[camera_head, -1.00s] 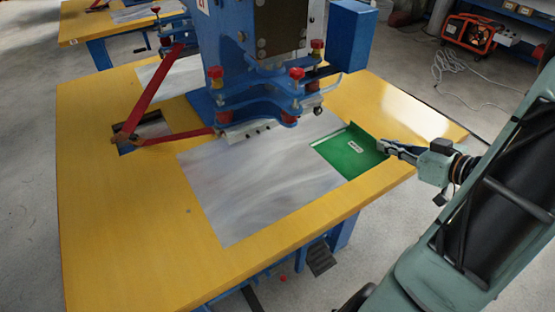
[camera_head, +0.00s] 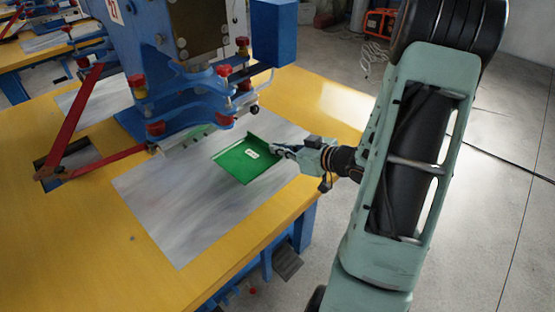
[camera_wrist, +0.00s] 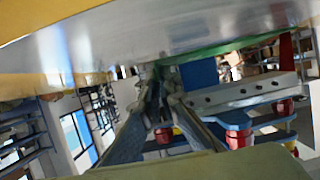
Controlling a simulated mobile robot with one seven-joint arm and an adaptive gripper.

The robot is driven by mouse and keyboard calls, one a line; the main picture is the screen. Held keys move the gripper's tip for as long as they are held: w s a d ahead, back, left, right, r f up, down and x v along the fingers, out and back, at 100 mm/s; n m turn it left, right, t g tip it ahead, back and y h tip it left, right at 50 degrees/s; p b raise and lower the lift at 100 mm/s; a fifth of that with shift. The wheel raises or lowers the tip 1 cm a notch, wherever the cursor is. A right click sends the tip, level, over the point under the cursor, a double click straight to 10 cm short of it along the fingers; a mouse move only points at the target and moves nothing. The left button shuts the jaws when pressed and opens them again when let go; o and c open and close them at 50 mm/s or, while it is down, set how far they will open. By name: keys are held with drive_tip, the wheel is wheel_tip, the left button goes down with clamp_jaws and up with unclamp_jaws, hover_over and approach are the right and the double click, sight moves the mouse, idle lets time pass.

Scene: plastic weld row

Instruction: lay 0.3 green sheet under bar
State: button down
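The green sheet (camera_head: 242,161) has a small white label, too small to read, and an upturned far edge. It is over the right part of the grey metal plate, to the right of and apart from the bar (camera_head: 188,139) under the blue press head. My gripper (camera_head: 277,150) is at the sheet's right edge and appears closed on it. In the wrist view, the fingers (camera_wrist: 158,88) come together at the green sheet (camera_wrist: 215,49), seen edge-on. The bolted bar (camera_wrist: 245,92) shows to their right. The exact finger contact is hard to see.
The blue press (camera_head: 190,60) with red knobs stands behind the plate (camera_head: 165,215). A red lever (camera_head: 80,120) angles at the left. The yellow table (camera_head: 90,245) is clear at the front left. A blue box (camera_head: 272,32) is beside the press.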

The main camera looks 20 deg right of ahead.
sight(277, 157)
drive_tip(key=shift+w+a+f+b, duration=0.15)
drive_tip(key=shift+f+b, duration=0.45)
drive_tip(key=shift+f, duration=1.1)
drive_tip(key=shift+f, duration=0.2)
drive_tip(key=c, duration=2.2)
unclamp_jaws()
drive_tip(key=shift+o, duration=0.2)
drive_tip(key=shift+r, duration=0.15)
